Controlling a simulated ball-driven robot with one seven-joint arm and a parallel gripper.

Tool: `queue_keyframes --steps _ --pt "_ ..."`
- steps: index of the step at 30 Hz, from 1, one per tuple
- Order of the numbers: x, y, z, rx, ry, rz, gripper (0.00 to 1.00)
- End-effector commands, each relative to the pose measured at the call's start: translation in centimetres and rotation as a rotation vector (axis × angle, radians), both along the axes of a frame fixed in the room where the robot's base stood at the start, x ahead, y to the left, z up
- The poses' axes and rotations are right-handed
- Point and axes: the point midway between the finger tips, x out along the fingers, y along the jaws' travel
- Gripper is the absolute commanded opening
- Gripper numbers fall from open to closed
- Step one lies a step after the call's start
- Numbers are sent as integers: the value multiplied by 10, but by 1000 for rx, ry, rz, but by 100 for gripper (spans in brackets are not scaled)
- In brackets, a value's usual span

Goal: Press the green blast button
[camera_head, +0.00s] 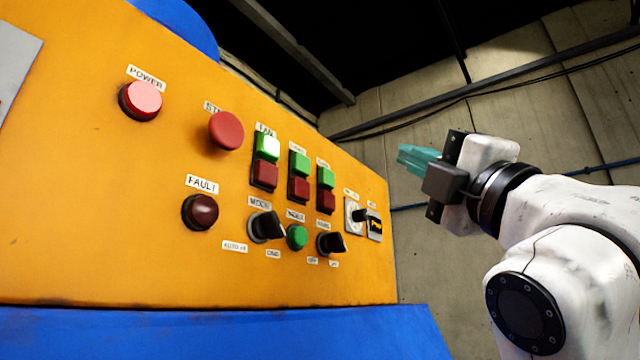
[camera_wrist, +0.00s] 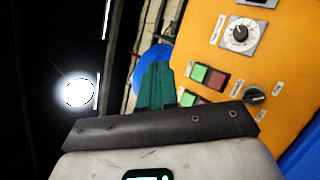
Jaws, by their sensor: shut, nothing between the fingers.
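The orange control panel (camera_head: 90,220) carries several green buttons in the head view. Three square green ones sit above red ones: left, lit bright (camera_head: 267,146); middle (camera_head: 299,164); right (camera_head: 326,178). A round green button (camera_head: 297,237) sits lower, between two black knobs. The small labels are too blurred to tell which is the blast button. My gripper (camera_head: 403,157) is shut and empty, to the right of the panel and apart from it, its teal fingers pointing left. In the wrist view the fingers (camera_wrist: 155,85) partly cover the lower green-red pair.
A red mushroom button (camera_head: 226,131), red power lamp (camera_head: 140,100), dark fault lamp (camera_head: 200,211) and black knobs (camera_head: 266,227) (camera_head: 331,244) share the panel. A dial (camera_wrist: 240,35) shows in the wrist view. A blue ledge (camera_head: 220,332) runs below the panel. Open space lies before the panel.

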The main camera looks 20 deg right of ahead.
Motion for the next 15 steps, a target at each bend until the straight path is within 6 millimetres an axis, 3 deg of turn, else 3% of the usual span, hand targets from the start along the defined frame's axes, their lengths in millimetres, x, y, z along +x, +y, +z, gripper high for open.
queue_keyframes --steps 9,15 --pt "1 1 0 1 1 0 0" --pt "15 10 0 2 3 3 0"
